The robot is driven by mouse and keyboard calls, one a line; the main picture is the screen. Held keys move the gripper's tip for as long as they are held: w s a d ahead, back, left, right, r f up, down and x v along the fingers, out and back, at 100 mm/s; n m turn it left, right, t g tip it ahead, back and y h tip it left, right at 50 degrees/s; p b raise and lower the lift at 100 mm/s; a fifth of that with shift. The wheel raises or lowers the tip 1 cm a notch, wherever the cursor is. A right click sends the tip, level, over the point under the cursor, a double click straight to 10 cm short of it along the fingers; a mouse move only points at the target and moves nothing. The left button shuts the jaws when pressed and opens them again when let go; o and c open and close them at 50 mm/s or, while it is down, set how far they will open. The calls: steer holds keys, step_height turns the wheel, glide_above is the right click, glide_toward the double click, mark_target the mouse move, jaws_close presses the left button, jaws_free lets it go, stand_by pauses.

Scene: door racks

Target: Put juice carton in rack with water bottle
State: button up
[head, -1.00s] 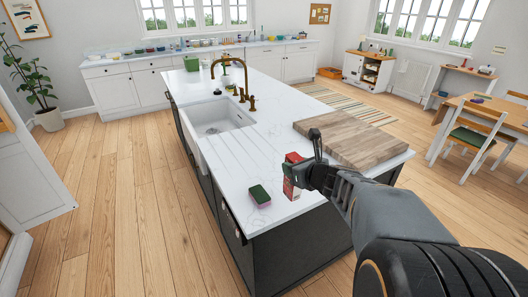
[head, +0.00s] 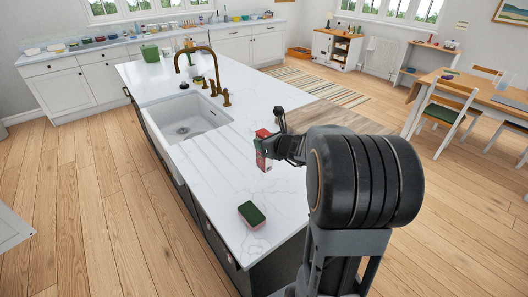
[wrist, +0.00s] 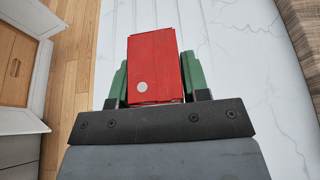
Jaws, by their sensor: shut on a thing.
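The juice carton (head: 262,149) is a small red box with a pale side, upright over the island worktop. In the wrist view its red top with a pale round cap (wrist: 155,65) sits between green finger pads. My gripper (head: 268,146) is shut on the carton; in the wrist view the fingers (wrist: 155,82) press its two sides. I cannot tell whether the carton touches the worktop. I cannot make out a door rack or a water bottle in either view.
A green and pink sponge (head: 251,214) lies near the front of the white island worktop (head: 210,190). A sink (head: 188,118) with a brass tap (head: 212,75) is further back. Wooden floor is clear at left.

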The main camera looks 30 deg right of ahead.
steer(key=w+d+f+p, duration=0.1)
steer(key=w+d+f, duration=0.2)
steer(key=f, duration=0.6)
steer(key=w, duration=0.2)
steer(key=shift+w+d+f, duration=0.2)
steer(key=shift+w+f, duration=0.1)
steer(key=shift+w, duration=0.05)
steer(key=shift+f, duration=0.25)
steer(key=o, duration=1.1)
